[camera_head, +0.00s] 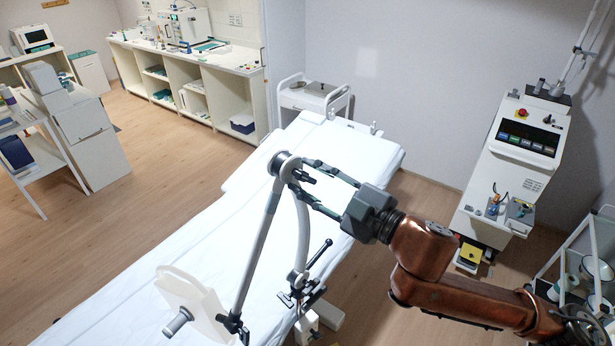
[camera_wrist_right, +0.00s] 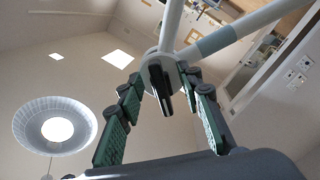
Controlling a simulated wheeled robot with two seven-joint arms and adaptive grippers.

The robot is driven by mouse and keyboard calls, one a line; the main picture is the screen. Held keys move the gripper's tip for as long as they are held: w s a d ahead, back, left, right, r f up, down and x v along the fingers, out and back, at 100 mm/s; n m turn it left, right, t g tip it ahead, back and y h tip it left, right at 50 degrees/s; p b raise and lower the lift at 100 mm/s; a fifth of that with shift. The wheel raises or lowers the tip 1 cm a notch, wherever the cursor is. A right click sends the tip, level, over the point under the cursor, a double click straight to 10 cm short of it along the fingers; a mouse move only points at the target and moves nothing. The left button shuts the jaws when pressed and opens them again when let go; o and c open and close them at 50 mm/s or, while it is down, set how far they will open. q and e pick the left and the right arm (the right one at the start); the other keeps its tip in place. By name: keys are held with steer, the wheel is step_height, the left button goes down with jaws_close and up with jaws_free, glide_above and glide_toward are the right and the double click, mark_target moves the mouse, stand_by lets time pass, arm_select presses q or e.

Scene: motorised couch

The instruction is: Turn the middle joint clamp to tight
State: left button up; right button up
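The jointed holding arm (camera_head: 257,251) rises from the side of the couch and bends at a grey middle joint (camera_head: 283,163), its highest point. The joint's black clamp lever (camera_wrist_right: 160,88) shows in the right wrist view, sticking out toward the camera. My right gripper (camera_head: 303,176) reaches in from the right. Its two green-padded fingers are spread, one on each side of the lever. In the right wrist view (camera_wrist_right: 163,88) gaps show between the lever and both fingers. How tight the clamp is cannot be told. My left gripper is out of view.
The couch (camera_head: 215,240) with a white sheet lies under the holding arm. A black-handled clamp (camera_head: 300,290) is at the couch edge, and a pale translucent plate (camera_head: 190,303) is on the arm's free end. A white machine (camera_head: 515,165) stands at the right.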

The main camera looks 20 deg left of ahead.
steer(key=shift+c, duration=0.2)
jaws_close()
stand_by(0.6)
steer(key=n+p, duration=0.1)
steer(key=n, duration=0.2)
steer(key=shift+w+r+n, duration=0.1)
steer(key=shift+r+n, duration=0.05)
steer(key=shift+n, duration=0.25)
steer(key=n+p, duration=0.1)
steer(key=n, duration=0.3)
steer(key=shift+n, duration=0.7)
steer(key=shift+o, duration=0.2)
jaws_free()
